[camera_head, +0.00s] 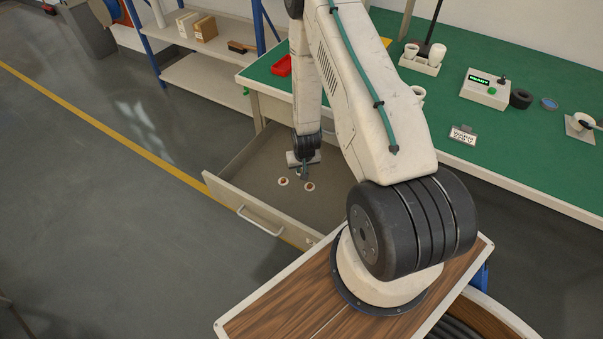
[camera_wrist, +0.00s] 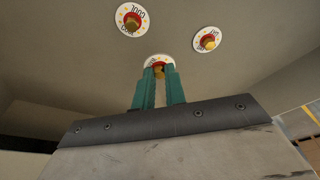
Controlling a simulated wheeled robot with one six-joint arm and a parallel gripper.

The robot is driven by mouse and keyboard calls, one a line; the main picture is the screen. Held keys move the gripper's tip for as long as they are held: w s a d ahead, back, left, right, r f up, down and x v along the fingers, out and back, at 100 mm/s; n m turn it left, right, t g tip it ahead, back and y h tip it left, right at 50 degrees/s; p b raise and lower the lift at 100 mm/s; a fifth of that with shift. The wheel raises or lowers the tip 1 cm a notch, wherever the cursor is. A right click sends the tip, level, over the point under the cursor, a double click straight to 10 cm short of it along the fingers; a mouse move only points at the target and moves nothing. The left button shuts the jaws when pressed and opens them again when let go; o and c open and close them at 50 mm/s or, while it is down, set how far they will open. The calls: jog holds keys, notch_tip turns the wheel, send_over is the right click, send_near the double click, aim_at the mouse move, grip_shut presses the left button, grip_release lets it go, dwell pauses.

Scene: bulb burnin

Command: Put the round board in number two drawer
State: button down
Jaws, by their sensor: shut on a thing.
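My gripper (camera_head: 304,174) reaches down into an open drawer (camera_head: 240,204) under the green bench. In the wrist view my gripper's green fingers (camera_wrist: 158,84) are shut on a round board (camera_wrist: 154,60), a white disc with a red ring and a brass centre. The fingers hide part of it. The held board is low, close to the drawer floor; I cannot tell whether it touches. Two similar round boards (camera_wrist: 132,20) (camera_wrist: 207,40) lie flat in the drawer, and they also show in the head view (camera_head: 283,181) (camera_head: 309,187). I cannot read a drawer number.
The green bench (camera_head: 540,155) carries a red bin (camera_head: 281,66), a grey box with a lit display (camera_head: 486,89), a tag (camera_head: 463,134) and cups (camera_head: 437,54). A shelf rack (camera_head: 205,78) stands behind the drawer. The grey floor at left is clear, with a yellow line.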

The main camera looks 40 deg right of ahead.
jog(key=shift+s+x, duration=0.1)
jog(key=shift+x, duration=0.8)
jog(key=shift+s+x, duration=0.15)
jog(key=shift+x, duration=0.75)
jog(key=shift+a+f, duration=0.15)
jog(key=c, duration=1.5)
grip_release()
jog(key=shift+o, duration=0.2)
